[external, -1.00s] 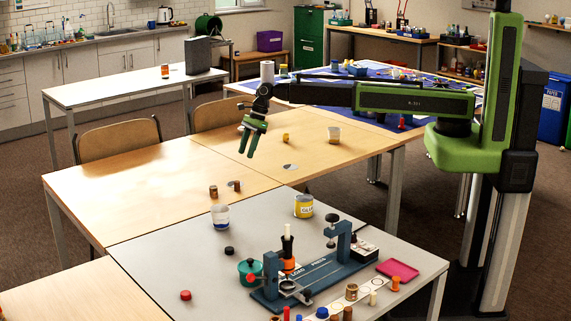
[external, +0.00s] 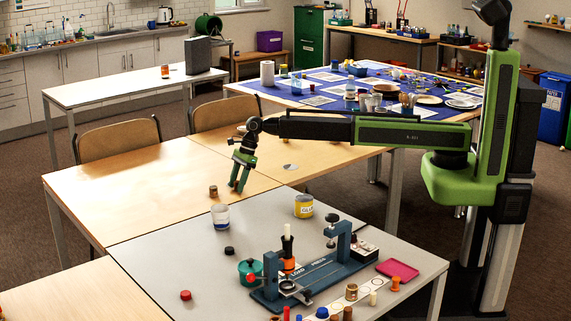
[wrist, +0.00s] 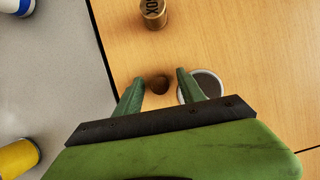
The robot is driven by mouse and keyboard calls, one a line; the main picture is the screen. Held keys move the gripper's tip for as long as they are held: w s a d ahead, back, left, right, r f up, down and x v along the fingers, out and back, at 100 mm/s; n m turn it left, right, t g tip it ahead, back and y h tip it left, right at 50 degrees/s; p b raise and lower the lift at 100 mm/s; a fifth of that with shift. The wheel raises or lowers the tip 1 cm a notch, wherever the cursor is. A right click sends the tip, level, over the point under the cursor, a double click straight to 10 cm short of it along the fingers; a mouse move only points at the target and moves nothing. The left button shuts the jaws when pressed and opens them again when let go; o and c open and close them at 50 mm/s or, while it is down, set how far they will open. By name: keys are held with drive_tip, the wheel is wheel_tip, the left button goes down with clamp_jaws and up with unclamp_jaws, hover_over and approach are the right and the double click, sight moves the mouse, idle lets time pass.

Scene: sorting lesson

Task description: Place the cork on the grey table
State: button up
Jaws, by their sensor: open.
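The cork is most likely the small brown round piece (wrist: 158,84) that stands on the wooden table in the wrist view. It lies between my gripper's (wrist: 160,77) two open green fingertips, with a gap on each side. In the external view my gripper (external: 237,187) points down at the wooden table, and its fingers hide the cork there. The grey table (external: 175,250) is in front of the wooden one, and its bare top is at the left of the wrist view (wrist: 45,85).
A brown tin with dark lettering (wrist: 153,14) stands close by. A white-rimmed round thing (wrist: 210,82) is partly behind one finger. A white-and-blue jar (external: 220,217) and a yellow glue pot (external: 304,206) stand near the grey table's back edge.

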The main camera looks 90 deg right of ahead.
clamp_jaws()
drive_tip(key=shift+r, duration=0.1)
idle(0.4)
drive_tip(key=shift+r+p, duration=0.25)
drive_tip(key=shift+p, duration=0.2)
drive_tip(key=r+p, duration=0.4)
drive_tip(key=shift+s+d+r+p, duration=0.15)
drive_tip(key=shift+d+r+p, duration=0.05)
drive_tip(key=shift+r+p, duration=0.15)
drive_tip(key=s+d+r+p, duration=0.5)
drive_tip(key=d+r+p, duration=0.1)
drive_tip(key=d, duration=0.3)
drive_tip(key=shift+s+d, duration=0.3)
drive_tip(key=shift+s, duration=0.05)
